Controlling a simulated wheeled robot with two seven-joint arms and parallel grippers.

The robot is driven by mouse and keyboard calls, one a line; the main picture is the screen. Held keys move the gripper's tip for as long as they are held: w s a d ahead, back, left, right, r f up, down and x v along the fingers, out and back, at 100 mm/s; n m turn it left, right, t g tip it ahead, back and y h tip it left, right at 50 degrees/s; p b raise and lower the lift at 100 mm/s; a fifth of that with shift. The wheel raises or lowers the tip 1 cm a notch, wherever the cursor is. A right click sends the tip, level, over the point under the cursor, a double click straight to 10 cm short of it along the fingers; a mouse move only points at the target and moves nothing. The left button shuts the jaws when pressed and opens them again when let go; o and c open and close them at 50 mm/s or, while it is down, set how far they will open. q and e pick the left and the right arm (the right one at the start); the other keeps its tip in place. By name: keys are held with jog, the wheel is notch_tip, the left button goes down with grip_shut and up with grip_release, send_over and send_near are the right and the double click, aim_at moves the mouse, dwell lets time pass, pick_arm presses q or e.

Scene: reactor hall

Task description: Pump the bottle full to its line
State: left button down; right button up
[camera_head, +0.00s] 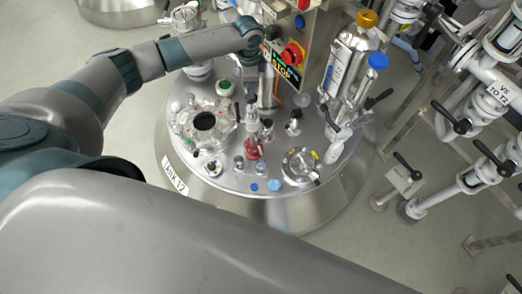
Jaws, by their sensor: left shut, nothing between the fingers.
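My left arm reaches in from the left across the tank top (226,178), and its wrist bends down beside the control box. My left gripper (252,98) points down over the fittings near the middle of the tank top; it is small here, shut, with nothing held. A steel cylinder unit (346,66) with a gold cap and a blue knob stands tilted on the right of the tank top, apart from the gripper. I cannot make out the bottle, its line or a pump handle for certain. My right gripper is not in view.
An open round port (205,121) lies at left, with a red fitting (252,149) near the middle.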

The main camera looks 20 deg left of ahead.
pick_arm(q)
jog(key=shift+r+p, duration=0.35)
jog(key=shift+r, duration=0.25)
jog(key=shift+f, duration=0.25)
dwell(0.8)
jog(key=shift+f+b, duration=1.1)
jog(key=shift+f, duration=1.3)
jog(key=shift+r, duration=0.15)
jog(key=shift+r+p, duration=2.5)
jog(key=shift+p, duration=0.15)
jog(key=shift+f, duration=0.2)
